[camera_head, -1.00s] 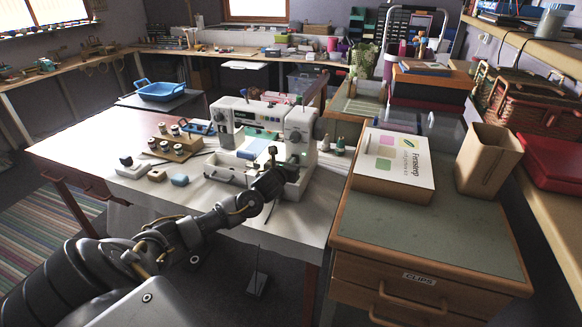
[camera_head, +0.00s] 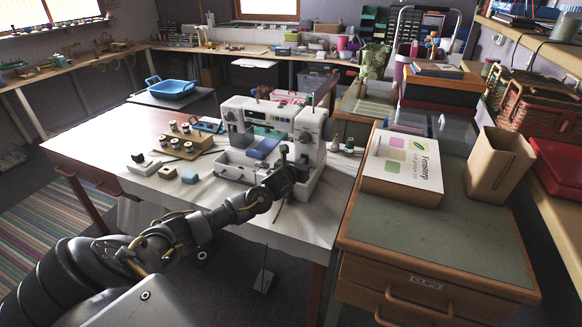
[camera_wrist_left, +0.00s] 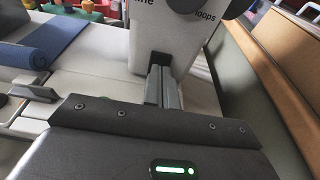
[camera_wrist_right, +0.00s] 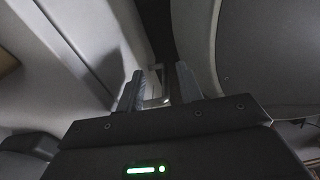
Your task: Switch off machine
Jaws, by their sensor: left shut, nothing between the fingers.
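The white sewing machine (camera_head: 270,107) stands on the table, with its pillar (camera_head: 309,125) at the right end. In the left wrist view, dial edges and lettering show on the pillar (camera_wrist_left: 158,32). A dark recess or switch (camera_wrist_left: 158,59) is low on the pillar, partly hidden by the fingers; its position cannot be told. My left gripper (camera_head: 284,148) is at the front of the pillar base. In the left wrist view its fingers (camera_wrist_left: 163,82) are together and empty, at or very near the dark part. My right gripper (camera_wrist_right: 158,85) has its fingers apart in the right wrist view, with no object between them.
A blue cloth (camera_head: 263,148) lies on the machine bed. A wooden spool rack (camera_head: 188,145) and small blocks stand to the left. A cardboard-coloured kit box (camera_head: 402,170) lies on the drawer cabinet (camera_head: 437,238) at the right.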

